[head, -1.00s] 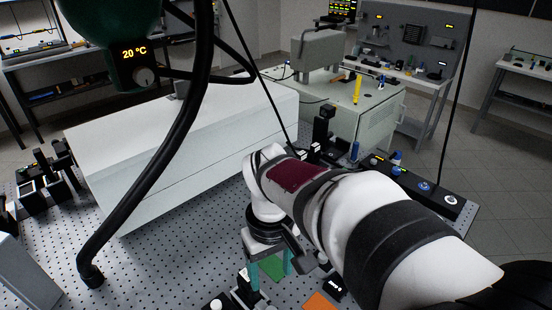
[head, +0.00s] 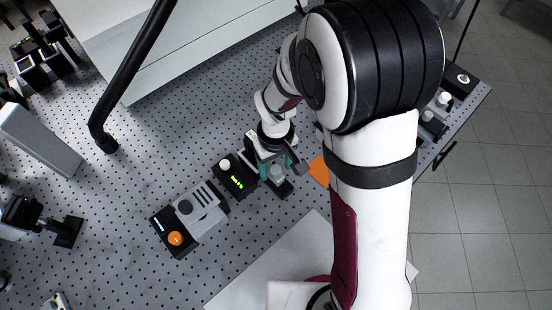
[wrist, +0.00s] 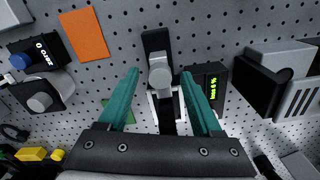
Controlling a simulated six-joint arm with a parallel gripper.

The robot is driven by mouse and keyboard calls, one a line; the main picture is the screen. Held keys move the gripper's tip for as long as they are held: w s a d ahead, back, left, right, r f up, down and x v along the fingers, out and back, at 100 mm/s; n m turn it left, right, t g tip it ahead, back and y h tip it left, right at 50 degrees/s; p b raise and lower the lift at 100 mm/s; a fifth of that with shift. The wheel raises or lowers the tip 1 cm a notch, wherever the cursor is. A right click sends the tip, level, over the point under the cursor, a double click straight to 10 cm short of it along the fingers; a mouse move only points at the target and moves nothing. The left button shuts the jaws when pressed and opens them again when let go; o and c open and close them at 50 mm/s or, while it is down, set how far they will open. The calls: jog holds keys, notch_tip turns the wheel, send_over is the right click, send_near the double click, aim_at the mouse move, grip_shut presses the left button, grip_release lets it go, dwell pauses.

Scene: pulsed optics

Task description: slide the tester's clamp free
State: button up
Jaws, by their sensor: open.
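A grey round-topped post (wrist: 160,78) stands on a narrow black base (wrist: 155,42) in the wrist view. Beside it is a black box with a green-lit display (wrist: 205,85), probably the tester; it also shows in the head view (head: 236,178). I cannot tell for certain which part is the clamp. My gripper (wrist: 160,74) is open, its teal fingers on either side of the post with visible gaps. In the head view, my gripper (head: 276,168) is over the same spot, and the grey post top (head: 277,173) shows beside a teal finger. The post's lower part is hidden.
An orange plate (wrist: 85,35) lies flat near the post. A grey device (wrist: 278,70) stands to the right in the wrist view. A black box with an orange knob (head: 174,239) sits nearby on the perforated table. A black knobbed block (wrist: 42,94) stands left.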

grip_shut()
dwell(1.3)
